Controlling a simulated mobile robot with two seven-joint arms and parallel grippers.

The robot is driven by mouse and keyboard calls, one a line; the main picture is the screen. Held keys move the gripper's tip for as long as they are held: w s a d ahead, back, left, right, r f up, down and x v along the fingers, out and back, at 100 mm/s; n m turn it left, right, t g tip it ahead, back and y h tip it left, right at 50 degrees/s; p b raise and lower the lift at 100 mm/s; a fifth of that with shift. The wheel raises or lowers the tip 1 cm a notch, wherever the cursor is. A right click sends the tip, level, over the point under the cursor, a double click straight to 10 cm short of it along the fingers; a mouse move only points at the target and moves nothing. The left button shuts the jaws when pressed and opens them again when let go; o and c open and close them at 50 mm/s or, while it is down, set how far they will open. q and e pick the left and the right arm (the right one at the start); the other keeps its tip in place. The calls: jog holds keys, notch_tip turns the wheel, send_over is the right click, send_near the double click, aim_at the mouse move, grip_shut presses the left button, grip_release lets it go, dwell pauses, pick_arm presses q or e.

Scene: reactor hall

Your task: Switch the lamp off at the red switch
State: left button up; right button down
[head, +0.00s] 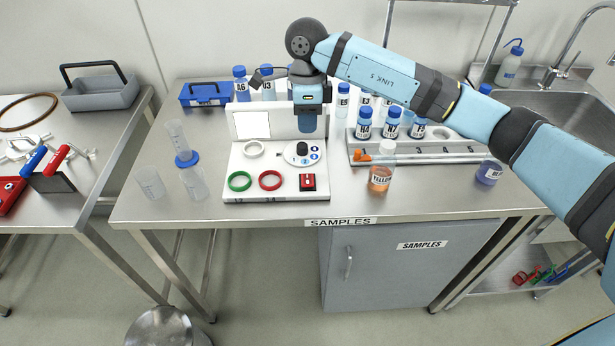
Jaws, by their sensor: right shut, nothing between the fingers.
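The red switch (307,182) is a small red block with a dark rocker. It sits at the front right of a white panel (240,194) on the samples bench. My right gripper (307,130) points down above the back of the panel, in front of its upright back board. It is shut and holds nothing. It is behind and above the red switch, apart from it. A pale square (251,125) on the back board may be the lamp; I cannot tell whether it is lit. My left gripper is not in view.
Clear beakers (150,183) stand to the left.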

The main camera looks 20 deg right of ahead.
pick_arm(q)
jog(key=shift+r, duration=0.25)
pick_arm(e)
jog(key=shift+r, duration=0.1)
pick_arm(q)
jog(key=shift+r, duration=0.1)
pick_arm(e)
jog(key=p, duration=0.2)
send_near(307, 182)
jog(key=f, duration=0.2)
jog(key=s+f, duration=0.1)
jog(key=f, duration=0.4)
jog(key=shift+s+f, duration=0.2)
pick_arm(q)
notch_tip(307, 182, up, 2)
